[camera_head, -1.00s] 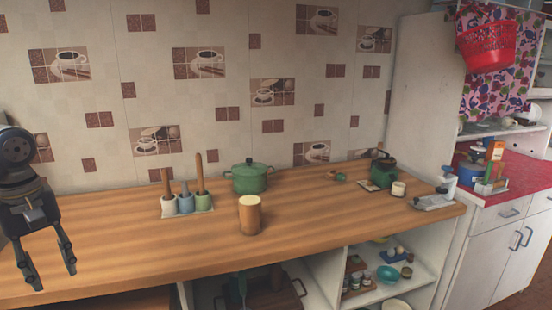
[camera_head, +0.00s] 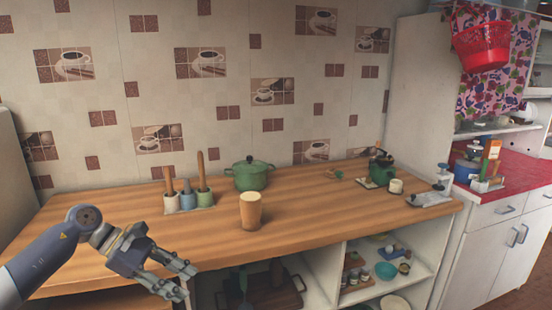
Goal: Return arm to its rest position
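My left gripper (camera_head: 188,282) is at the lower left, by the front edge of the wooden counter (camera_head: 320,208). Its two fingers are spread and point to the right and slightly down, with nothing seen between them. My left arm (camera_head: 50,258) comes in from the lower left corner. My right gripper is not in view.
On the counter stand a tan cylinder (camera_head: 250,212), a green lidded pot (camera_head: 250,175), a holder with several handled tools (camera_head: 188,198) and a green grinder-like object (camera_head: 381,168). Shelves (camera_head: 345,297) with small items lie below. The counter's left part is clear.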

